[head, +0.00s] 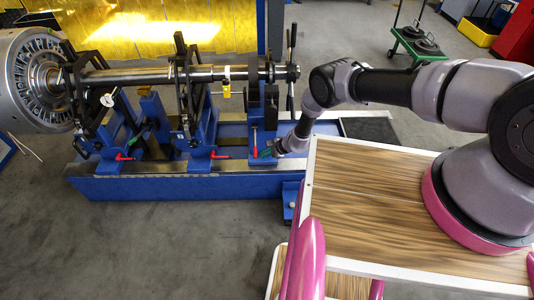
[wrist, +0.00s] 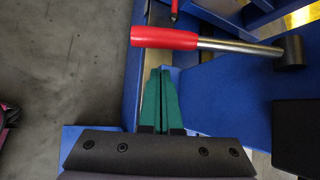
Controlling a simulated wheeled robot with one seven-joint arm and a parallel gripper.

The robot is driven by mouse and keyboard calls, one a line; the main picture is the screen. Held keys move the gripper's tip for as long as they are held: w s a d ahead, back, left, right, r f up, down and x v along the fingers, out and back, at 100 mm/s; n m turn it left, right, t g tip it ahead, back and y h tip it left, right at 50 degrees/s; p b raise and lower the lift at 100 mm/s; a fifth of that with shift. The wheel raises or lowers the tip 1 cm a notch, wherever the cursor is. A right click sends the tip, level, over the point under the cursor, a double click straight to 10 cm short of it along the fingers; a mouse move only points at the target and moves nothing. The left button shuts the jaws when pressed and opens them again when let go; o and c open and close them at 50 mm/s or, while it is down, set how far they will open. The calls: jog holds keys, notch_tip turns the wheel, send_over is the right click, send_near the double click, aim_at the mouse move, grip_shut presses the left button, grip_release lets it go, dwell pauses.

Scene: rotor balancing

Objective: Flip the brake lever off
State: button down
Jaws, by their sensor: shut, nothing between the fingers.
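A lever with a red grip (wrist: 165,38) and a bare metal shaft (wrist: 225,45) lies across the upper part of the wrist view. Its shaft runs right to a dark pivot (wrist: 289,52). In the head view a red-tipped lever (head: 254,153) hangs down on the blue rotor stand beside my gripper (head: 266,153). It seems to be the same lever. In the wrist view my gripper (wrist: 160,72) has its green fingers together and empty. The fingertips point toward the red grip, with a small gap in the picture. The depth between them is hard to tell.
Two more red-handled levers (head: 125,157) (head: 221,156) stick out along the blue base (head: 150,188). A long rotor shaft (head: 150,76) lies above on stands. My wood-topped body is at lower right. Grey floor (head: 150,245) in front of the base is clear.

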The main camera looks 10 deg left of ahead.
aim_at(255, 142)
jog(key=shift+s+a+r, duration=0.15)
jog(key=shift+s+r, duration=0.1)
jog(key=shift+r, duration=0.3)
jog(key=shift+s+a+r, duration=0.15)
jog(key=shift+s+r, duration=0.15)
jog(key=shift+r, duration=0.25)
jog(key=shift+s+a+r, duration=0.15)
jog(key=shift+s+r, duration=0.1)
jog(key=shift+r, duration=0.3)
jog(key=shift+r, duration=0.1)
